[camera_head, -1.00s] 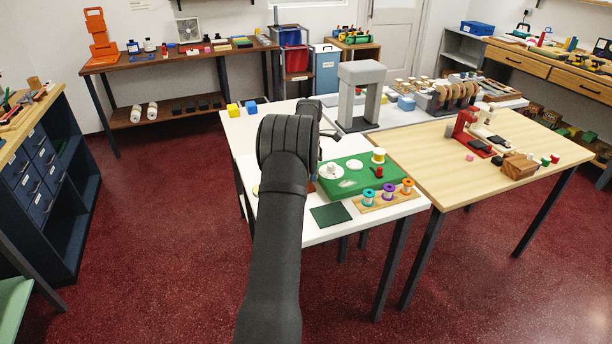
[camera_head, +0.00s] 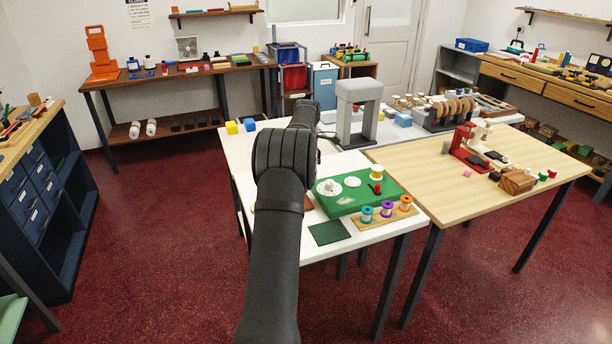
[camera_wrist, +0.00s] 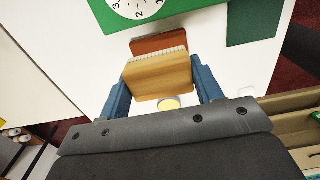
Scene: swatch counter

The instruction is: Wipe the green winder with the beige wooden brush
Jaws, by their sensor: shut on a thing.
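The green winder (camera_head: 345,208) is a flat green board on the white table, with a white dial, a white disc, a red-knobbed part and a pale-topped spool. A pale smear shows on its front surface. In the wrist view its green edge (camera_wrist: 205,8) and numbered dial show at the top. My gripper (camera_wrist: 162,82) has its blue fingers shut on the beige wooden brush (camera_wrist: 158,78), whose pale bristles face the winder. The brush is apart from the winder in the picture. In the head view my arm hides the gripper and brush.
A reddish-brown block (camera_wrist: 158,43) lies between brush and winder in the wrist view. A dark green pad (camera_head: 328,233) and a wooden rack (camera_head: 375,223) of colored spools lie in front of the winder. A grey arch (camera_head: 345,115) stands behind it.

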